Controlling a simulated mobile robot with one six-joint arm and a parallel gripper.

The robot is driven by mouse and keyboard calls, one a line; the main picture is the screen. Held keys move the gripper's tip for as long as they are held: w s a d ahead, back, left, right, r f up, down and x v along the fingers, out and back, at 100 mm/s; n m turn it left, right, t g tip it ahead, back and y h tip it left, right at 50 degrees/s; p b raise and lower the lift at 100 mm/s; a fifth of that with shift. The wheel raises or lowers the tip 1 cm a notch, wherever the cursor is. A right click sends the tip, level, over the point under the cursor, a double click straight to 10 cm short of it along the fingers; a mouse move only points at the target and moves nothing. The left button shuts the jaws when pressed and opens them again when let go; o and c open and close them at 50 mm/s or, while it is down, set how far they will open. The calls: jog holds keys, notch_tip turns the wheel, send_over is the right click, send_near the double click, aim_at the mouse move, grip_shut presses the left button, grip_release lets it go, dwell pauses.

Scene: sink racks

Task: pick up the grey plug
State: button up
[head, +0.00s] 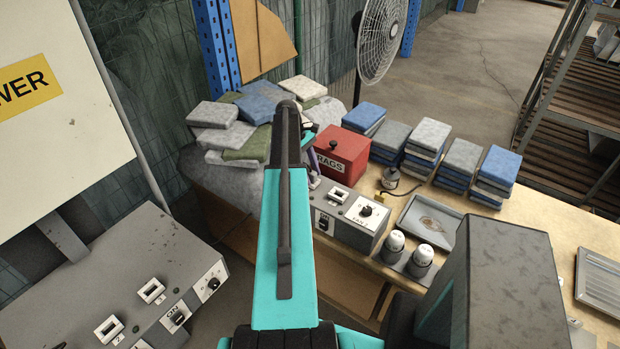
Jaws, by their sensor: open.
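A small dark-grey piece with a short cable (390,178) stands on the tan bench, right of the red RAGS box. It looks like the grey plug, but it is too small to be certain. My teal and black arm reaches up through the middle of the view. Part of my gripper (311,158) shows at the right edge of the arm's far end, left of the red box. It is open, and the arm hides most of it. It is apart from the plug, to its left. I cannot make out its fingertips clearly.
The red box (342,154) stands between arm and plug. A grey switch box (347,216), two white-topped cylinders (396,241) and a shallow tray (430,221) are in front. Folded cloth stacks (426,139) line the back. A fan (381,38) stands behind.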

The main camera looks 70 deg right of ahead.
grip_shut()
jog(key=shift+r, duration=0.2)
jog(key=shift+r+b, duration=0.95)
jog(key=shift+r, duration=0.15)
jog(key=s+a+r+b, duration=0.2)
jog(key=s+a+b, duration=0.3)
jog(key=a, duration=0.8)
jog(key=s, duration=0.3)
jog(key=shift+a+r, duration=0.2)
jog(key=shift+a, duration=0.15)
jog(key=shift+s+f+b, duration=0.1)
jog(key=shift+f+b, duration=1.15)
jog(key=shift+b, duration=0.15)
